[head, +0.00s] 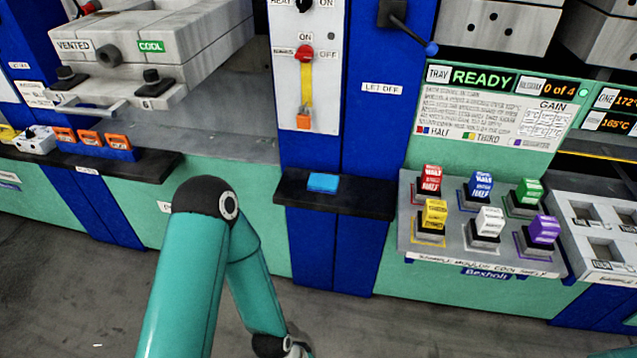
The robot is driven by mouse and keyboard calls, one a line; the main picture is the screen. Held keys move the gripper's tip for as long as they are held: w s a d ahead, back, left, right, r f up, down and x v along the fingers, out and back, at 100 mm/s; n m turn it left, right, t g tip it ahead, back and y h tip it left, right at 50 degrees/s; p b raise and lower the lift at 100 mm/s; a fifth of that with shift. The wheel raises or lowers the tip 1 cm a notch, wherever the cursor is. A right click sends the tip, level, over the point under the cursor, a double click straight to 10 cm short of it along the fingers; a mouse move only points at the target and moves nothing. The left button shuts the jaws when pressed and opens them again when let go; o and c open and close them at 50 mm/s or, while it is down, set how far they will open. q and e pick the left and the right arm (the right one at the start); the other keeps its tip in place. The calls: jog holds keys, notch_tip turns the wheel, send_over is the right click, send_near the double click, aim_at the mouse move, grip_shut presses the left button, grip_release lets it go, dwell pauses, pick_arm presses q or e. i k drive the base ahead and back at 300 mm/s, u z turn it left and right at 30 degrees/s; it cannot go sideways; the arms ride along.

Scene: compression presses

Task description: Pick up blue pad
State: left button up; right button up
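The blue pad (322,183) is a small flat light-blue block. It lies on the black shelf (352,198) on the front of the blue column, near the middle of the head view. Nothing touches or covers it. My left arm comes in from the lower left, bends at a dark elbow left of the shelf and runs down to the bottom edge. My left gripper is out of the picture.
A grey rack (416,252) right of the shelf holds several coloured blocks. A red-handled lever panel (303,97) is above the shelf. A press (150,50) and orange blocks (90,138) are at left. The space directly above the pad is clear.

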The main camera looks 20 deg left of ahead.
aim_at(324, 183)
jog(key=i, duration=0.9)
jog(key=z, duration=0.05)
